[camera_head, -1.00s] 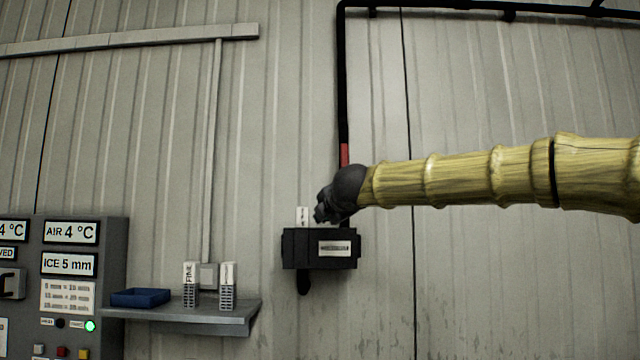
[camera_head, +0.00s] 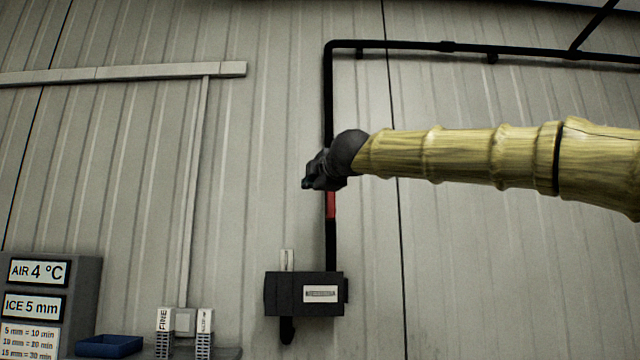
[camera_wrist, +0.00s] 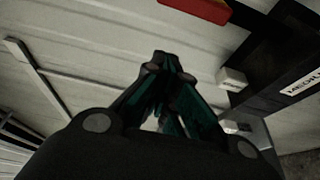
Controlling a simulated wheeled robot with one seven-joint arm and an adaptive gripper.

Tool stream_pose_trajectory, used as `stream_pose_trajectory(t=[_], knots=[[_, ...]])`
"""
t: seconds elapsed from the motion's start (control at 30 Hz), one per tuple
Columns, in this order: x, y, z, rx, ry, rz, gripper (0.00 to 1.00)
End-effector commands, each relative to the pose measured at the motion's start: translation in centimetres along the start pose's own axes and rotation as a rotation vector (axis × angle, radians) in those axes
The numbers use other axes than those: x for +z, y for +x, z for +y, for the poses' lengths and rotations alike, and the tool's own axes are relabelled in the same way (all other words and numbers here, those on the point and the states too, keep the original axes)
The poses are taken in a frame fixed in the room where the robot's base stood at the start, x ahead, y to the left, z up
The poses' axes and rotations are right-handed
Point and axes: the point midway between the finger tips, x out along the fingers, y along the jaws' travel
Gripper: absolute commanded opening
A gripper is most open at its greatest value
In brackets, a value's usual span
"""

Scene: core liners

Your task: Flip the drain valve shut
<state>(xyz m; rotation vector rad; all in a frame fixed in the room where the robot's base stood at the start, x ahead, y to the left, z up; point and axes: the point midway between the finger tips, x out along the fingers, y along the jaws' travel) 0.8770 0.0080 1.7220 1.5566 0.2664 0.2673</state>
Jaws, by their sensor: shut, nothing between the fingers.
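A red piece (camera_head: 331,205), which looks like the drain valve's handle, shows upright along the black vertical pipe (camera_head: 331,245), above a dark box. In the wrist view a red bar (camera_wrist: 200,8) crosses the top edge, partly cut off. I cannot tell from its shape whether the valve is open or shut. My gripper (camera_head: 308,183) is shut and empty, just left of the pipe and slightly above the visible red piece. Its dark fingers come together in the wrist view (camera_wrist: 165,66). My wrist covers part of the pipe, and contact with the red piece is not clear.
The dark box (camera_head: 285,293) with a white label hangs on the wall below, a white tag (camera_head: 287,260) above it. Lower left are a grey panel (camera_head: 85,290), a blue tray (camera_head: 108,346) and two small labelled holders.

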Motion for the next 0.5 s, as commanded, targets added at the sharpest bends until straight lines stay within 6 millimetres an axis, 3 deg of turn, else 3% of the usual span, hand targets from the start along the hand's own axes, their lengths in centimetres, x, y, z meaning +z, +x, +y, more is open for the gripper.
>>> stream_pose_trajectory(t=[0.5], knots=[[0.2, 7.5, 0.2, -0.002, -0.001, -0.003, 0.0]])
